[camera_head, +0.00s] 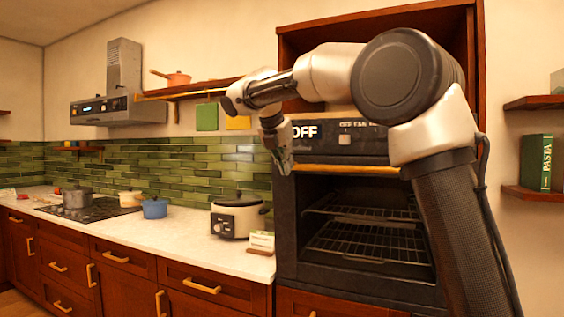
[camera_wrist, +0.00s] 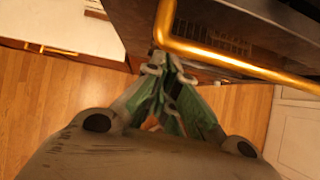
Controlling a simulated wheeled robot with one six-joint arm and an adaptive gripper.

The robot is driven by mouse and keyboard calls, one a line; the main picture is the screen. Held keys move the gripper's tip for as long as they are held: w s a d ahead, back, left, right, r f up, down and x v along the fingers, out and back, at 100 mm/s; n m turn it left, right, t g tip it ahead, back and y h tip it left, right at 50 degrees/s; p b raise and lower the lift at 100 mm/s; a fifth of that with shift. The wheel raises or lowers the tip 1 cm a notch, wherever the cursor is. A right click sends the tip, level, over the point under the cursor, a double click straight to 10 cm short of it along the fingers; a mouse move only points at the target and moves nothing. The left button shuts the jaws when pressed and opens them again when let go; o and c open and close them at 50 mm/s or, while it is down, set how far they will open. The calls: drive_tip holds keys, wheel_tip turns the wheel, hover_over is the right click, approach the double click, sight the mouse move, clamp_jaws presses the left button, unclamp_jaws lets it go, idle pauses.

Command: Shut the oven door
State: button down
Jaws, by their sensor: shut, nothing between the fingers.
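The dark oven (camera_head: 286,240) stands in a wooden cabinet at the right of the head view. Its gold handle bar (camera_head: 350,169) runs just below the control panel, and wire racks show beneath it. The door looks nearly upright, its top a little out from the panel; the exact gap is hard to tell. My gripper (camera_head: 284,167) points down by the handle's left end. In the wrist view the gripper (camera_wrist: 167,65) is shut and empty, its tips close to the corner of the gold handle (camera_wrist: 220,55); contact cannot be told.
A white counter (camera_head: 150,228) left of the oven holds a rice cooker (camera_head: 238,215), a small card stand (camera_head: 262,242) and pots. A wooden shelf (camera_head: 190,90) hangs above. Open wooden floor (camera_wrist: 60,95) shows below the gripper in the wrist view.

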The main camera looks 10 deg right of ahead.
drive_tip(key=shift+w, duration=0.1)
drive_tip(key=w+d, duration=0.1)
drive_tip(key=w, duration=0.1)
drive_tip(key=w+d+r, duration=0.1)
drive_tip(key=w+d, duration=0.1)
drive_tip(key=shift+d+r, duration=0.1)
drive_tip(key=shift+r, duration=0.05)
idle(0.4)
